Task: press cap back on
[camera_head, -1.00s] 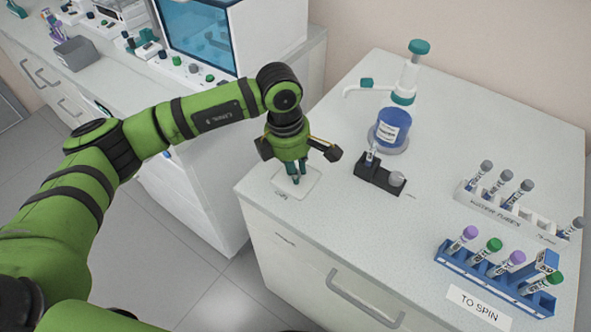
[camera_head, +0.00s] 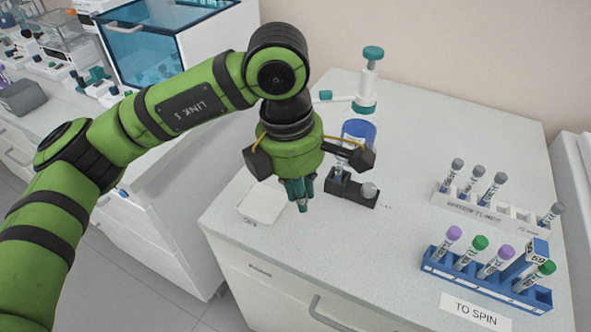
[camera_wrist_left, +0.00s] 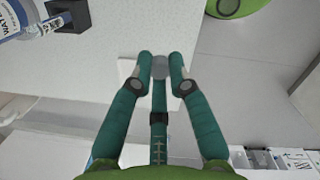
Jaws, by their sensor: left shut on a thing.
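My left gripper (camera_head: 301,203) is raised above the front of the counter, to the right of a small white mat (camera_head: 261,203). In the left wrist view, its teal fingers (camera_wrist_left: 162,60) are closed on a small grey cap (camera_wrist_left: 161,72). A black stand (camera_head: 345,190) sits behind and to the right of the gripper. A tube (camera_head: 340,171) stands in it, partly hidden by the gripper. The stand also shows in the left wrist view (camera_wrist_left: 68,17). My right gripper is not in view.
A blue bottle with a dispenser (camera_head: 358,132) stands behind the stand. A white rack (camera_head: 490,213) with grey-capped tubes and a blue rack (camera_head: 490,280) with purple- and green-capped tubes stand at the right. The counter between stand and racks is clear.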

